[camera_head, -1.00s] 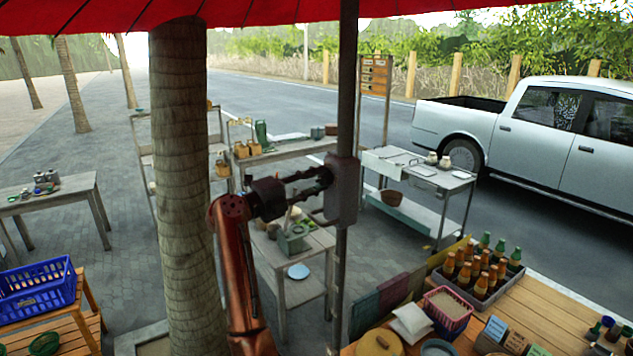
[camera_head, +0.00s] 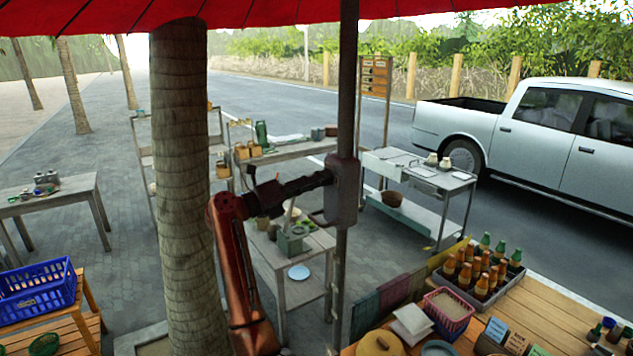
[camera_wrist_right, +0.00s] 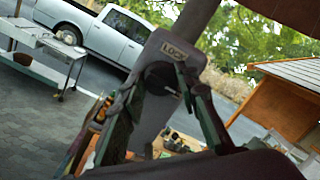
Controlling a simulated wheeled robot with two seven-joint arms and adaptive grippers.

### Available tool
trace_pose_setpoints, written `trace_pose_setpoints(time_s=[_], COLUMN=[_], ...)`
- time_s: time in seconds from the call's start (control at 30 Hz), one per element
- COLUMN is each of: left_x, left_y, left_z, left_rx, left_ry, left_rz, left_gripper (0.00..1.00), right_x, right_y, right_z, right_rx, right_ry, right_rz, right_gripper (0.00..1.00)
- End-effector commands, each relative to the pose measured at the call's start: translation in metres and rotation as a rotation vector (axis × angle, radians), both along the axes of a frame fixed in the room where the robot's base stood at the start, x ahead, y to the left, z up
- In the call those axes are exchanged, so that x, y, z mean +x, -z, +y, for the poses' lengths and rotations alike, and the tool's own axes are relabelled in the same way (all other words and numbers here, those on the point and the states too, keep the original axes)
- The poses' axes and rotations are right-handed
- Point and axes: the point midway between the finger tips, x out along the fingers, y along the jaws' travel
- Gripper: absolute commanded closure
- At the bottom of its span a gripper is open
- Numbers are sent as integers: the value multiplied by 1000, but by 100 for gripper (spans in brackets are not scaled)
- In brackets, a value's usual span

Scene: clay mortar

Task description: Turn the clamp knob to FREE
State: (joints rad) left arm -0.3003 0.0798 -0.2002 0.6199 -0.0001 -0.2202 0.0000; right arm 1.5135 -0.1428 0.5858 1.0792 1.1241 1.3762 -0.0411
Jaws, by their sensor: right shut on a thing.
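The clamp is a grey box (camera_head: 346,188) fixed to the dark umbrella pole. In the right wrist view its plate (camera_wrist_right: 152,110) is tilted, with a LOCK label (camera_wrist_right: 173,50) at the top and a smaller label (camera_wrist_right: 167,132), too small to read, below. The dark round knob (camera_wrist_right: 158,76) sits between the labels, partly hidden by my fingers. My right gripper (camera_head: 327,178) reaches the box's left side. In the wrist view its two fingers (camera_wrist_right: 165,92) stand on either side of the knob, shut on it. Which label the knob points to is unclear. My left gripper is not in view.
A palm trunk (camera_head: 182,180) stands left of my right arm. A wooden counter (camera_head: 535,318) with bottles and a pink basket (camera_head: 448,314) is at lower right. A small table (camera_head: 300,292) stands behind the arm. The red canopy (camera_head: 270,10) hangs above.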

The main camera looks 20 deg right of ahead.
Motion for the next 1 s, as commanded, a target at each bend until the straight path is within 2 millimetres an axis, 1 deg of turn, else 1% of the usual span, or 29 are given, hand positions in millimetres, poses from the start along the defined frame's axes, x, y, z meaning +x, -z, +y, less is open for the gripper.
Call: trace_pose_setpoints(time_s=[0.03, 0.5, 0.53, 0.77, 1.0], left_x=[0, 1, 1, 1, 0], left_y=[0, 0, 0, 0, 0], left_z=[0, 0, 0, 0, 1], left_rx=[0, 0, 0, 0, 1], left_ry=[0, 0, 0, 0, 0], left_rz=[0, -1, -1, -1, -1], left_gripper=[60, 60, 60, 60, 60], right_x=[0, 0, 0, 0, 0], right_y=[4, 4, 4, 2, 1], right_z=[0, 0, 0, 0, 0], right_rx=[6, 10, 10, 7, 5], right_ry=[2, 2, 2, 1, 0], right_rz=[-4, -16, -16, -16, -18], right_gripper=[95, 95, 70, 54, 53])
